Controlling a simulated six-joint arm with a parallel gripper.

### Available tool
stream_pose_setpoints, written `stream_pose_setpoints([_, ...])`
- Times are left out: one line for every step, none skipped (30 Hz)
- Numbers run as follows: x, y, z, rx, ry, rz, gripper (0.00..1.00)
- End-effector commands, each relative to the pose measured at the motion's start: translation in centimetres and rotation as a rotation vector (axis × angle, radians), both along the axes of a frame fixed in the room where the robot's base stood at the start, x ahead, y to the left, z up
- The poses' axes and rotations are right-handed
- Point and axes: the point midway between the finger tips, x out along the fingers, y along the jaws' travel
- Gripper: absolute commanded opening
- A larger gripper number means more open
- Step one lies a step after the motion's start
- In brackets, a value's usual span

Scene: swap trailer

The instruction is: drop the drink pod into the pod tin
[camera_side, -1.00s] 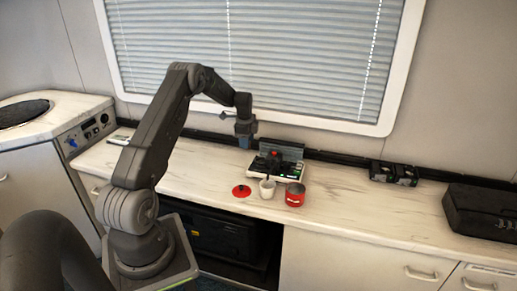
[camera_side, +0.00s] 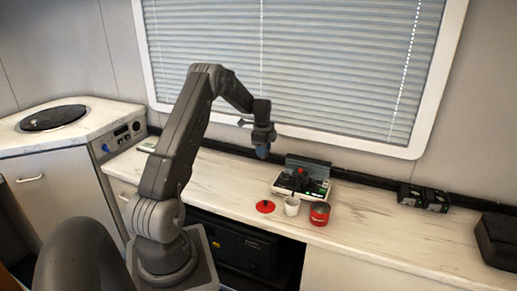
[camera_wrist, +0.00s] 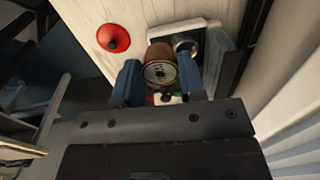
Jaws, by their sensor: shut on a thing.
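In the side view my gripper (camera_side: 263,151) is raised above the counter, and I cannot make out the pod there. The red open tin (camera_side: 319,214) stands upright on the counter, low and to the right of my gripper, apart from it. The tin does not show clearly in the wrist view, where my gripper covers the lower part.
A white cup (camera_side: 292,207) stands just left of the tin. A red lid with a dark knob (camera_side: 265,206) lies left of the cup. A pale tray with dark parts (camera_side: 301,186) is behind them. Black boxes (camera_side: 423,197) stand farther right; the counter between is clear.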

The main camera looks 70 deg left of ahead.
Motion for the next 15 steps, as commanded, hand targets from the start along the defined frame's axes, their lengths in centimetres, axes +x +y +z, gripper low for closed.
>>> stream_pose_setpoints([1.2, -1.5, 0.1, 0.000, 0.000, -0.009, 0.15])
stream_pose_setpoints([1.9, -2.4, 0.2, 0.000, 0.000, -0.011, 0.15])
stream_pose_setpoints([2.9, -3.8, 0.3, -0.001, 0.001, -0.012, 0.15])
stream_pose_setpoints([3.7, -4.9, 0.3, -0.001, 0.001, -0.012, 0.15])
stream_pose_setpoints([4.4, -6.1, 0.4, -0.001, 0.002, -0.012, 0.15])
stream_pose_setpoints([5.4, -7.8, 0.5, -0.001, 0.002, -0.013, 0.15])
stream_pose_setpoints([6.1, -9.0, 0.5, -0.001, 0.002, -0.013, 0.15])
stream_pose_setpoints([6.7, -10.3, 0.6, -0.001, 0.003, -0.013, 0.15])
stream_pose_setpoints([7.5, -12.0, 0.7, -0.001, 0.003, -0.013, 0.15])
stream_pose_setpoints([8.1, -13.3, 0.7, -0.001, 0.002, -0.013, 0.15])
stream_pose_setpoints([8.6, -14.6, 0.8, -0.001, 0.002, -0.012, 0.15])
stream_pose_setpoints([9.2, -16.3, 0.9, -0.001, 0.003, -0.012, 0.15])
stream_pose_setpoints([9.6, -17.5, 0.9, -0.001, 0.003, -0.012, 0.15])
stream_pose_setpoints([10.0, -18.6, 0.9, -0.001, 0.003, -0.011, 0.15])
stream_pose_setpoints([10.4, -20.0, 1.0, -0.001, 0.002, -0.010, 0.15])
